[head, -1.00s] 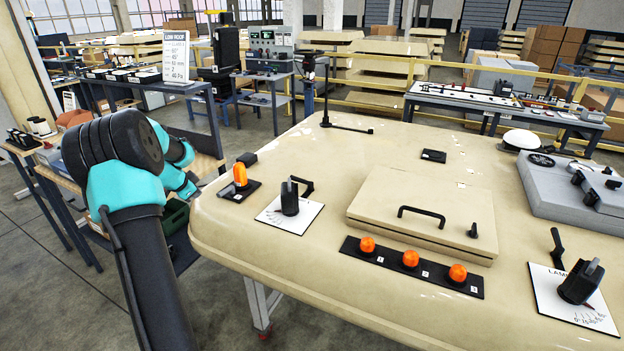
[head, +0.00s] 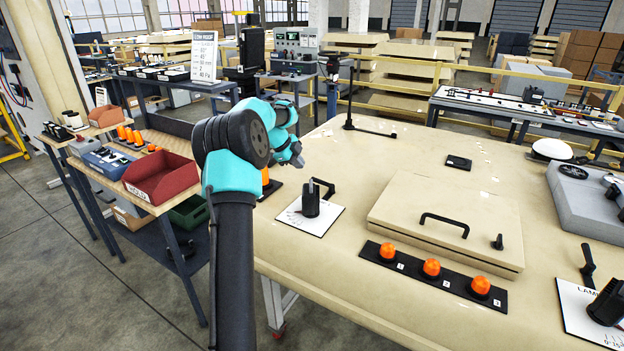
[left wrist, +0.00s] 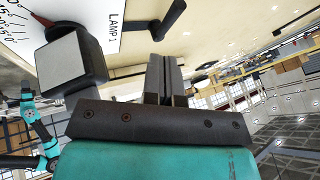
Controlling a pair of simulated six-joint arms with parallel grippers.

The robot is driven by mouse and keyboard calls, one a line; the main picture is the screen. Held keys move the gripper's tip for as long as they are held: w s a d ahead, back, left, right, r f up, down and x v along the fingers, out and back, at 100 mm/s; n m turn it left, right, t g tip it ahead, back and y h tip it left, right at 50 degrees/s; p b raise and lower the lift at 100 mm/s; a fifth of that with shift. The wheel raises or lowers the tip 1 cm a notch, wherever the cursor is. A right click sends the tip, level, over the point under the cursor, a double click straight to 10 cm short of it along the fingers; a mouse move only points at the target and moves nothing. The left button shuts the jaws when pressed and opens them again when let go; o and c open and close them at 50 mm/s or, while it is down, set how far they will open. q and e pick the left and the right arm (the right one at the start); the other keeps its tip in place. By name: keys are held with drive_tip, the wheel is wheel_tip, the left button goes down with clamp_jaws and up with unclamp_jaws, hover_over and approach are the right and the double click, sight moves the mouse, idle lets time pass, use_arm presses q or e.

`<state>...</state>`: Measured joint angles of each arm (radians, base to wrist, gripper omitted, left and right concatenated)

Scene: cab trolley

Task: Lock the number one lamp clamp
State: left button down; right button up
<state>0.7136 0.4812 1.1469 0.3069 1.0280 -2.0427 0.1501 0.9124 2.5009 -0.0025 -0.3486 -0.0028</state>
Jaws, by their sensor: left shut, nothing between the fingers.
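The lamp 1 plate (head: 325,217) is a white dial card on the cream roof panel; its "LAMP 1" lettering shows in the left wrist view (left wrist: 117,28). A black knob (head: 311,203) stands on it, its grey end large in the left wrist view (left wrist: 75,62). A black clamp lever (head: 325,186) rises beside the knob, and shows in the left wrist view (left wrist: 172,20). My left gripper (head: 298,161) is behind and left of the knob; in the left wrist view its fingers (left wrist: 165,78) are together and empty, apart from the lever. My right gripper is not in view.
An orange lamp (head: 265,177) is partly hidden by my left arm. A raised hatch (head: 445,215) with a black handle and a strip of three orange lamps (head: 432,268) lie to the right. A second dial plate (head: 575,305) is at far right. A red bin (head: 160,178) stands left.

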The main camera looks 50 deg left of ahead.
use_arm(q)
drive_tip(key=x, duration=1)
drive_tip(key=shift+a, duration=0.1)
idle(0.3)
